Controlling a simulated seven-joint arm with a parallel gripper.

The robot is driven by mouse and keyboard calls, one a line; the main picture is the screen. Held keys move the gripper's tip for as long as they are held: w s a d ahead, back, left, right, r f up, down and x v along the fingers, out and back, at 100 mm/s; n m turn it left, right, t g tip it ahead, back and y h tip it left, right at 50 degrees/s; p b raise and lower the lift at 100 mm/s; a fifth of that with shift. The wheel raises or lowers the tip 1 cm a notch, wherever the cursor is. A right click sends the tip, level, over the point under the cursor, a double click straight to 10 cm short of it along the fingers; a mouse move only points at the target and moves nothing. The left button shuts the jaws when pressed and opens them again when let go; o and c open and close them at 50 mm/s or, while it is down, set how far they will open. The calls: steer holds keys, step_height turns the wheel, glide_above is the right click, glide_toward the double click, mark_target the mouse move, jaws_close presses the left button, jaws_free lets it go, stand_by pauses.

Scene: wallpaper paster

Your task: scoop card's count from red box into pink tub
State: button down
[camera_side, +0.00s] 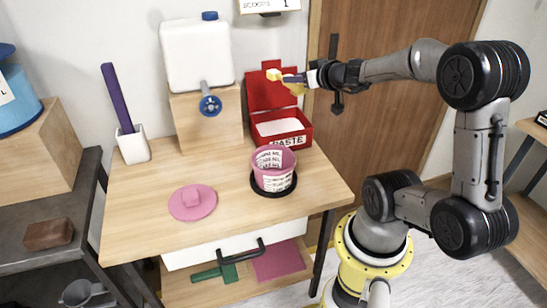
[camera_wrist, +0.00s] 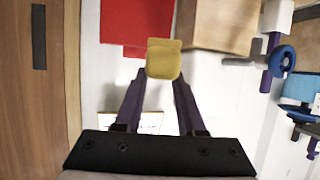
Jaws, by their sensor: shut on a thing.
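My gripper (camera_side: 300,79) is shut on a yellow scoop (camera_side: 274,75), held in the air above the red box; the scoop also shows between the fingertips in the wrist view (camera_wrist: 163,60). Whether it holds any paste is not clear. The red box (camera_side: 292,141), marked PASTE, stands at the table's back right with its red lid (camera_side: 270,92) raised and white contents showing. The pink tub (camera_side: 273,180) stands open on a black ring in front of it, apart from the gripper. The card (camera_side: 268,5) on the wall reads SCOOPS 1, partly cut off.
A pink lid (camera_side: 192,203) lies on the table (camera_side: 145,240). A white tank (camera_side: 197,55) with a blue tap sits on a wooden block (camera_side: 205,118). A white holder (camera_side: 133,146) with a purple stick stands left. The table's front is clear.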

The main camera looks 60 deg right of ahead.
steer(key=a+f, duration=0.2)
steer(key=a, duration=0.7)
steer(key=shift+s+a+r+m+h, duration=0.7)
steer(key=shift+s+a+r, duration=0.7)
steer(key=shift+s+a, duration=2.25)
steer(key=w+a+f+n+h, duration=0.2)
steer(key=f+n+h, duration=0.5)
steer(key=f+n, duration=1.1)
steer(key=a+n, duration=0.1)
steer(key=n, duration=0.3)
steer(key=shift+f+g+h, duration=0.3)
steer(key=shift+f+h, duration=0.1)
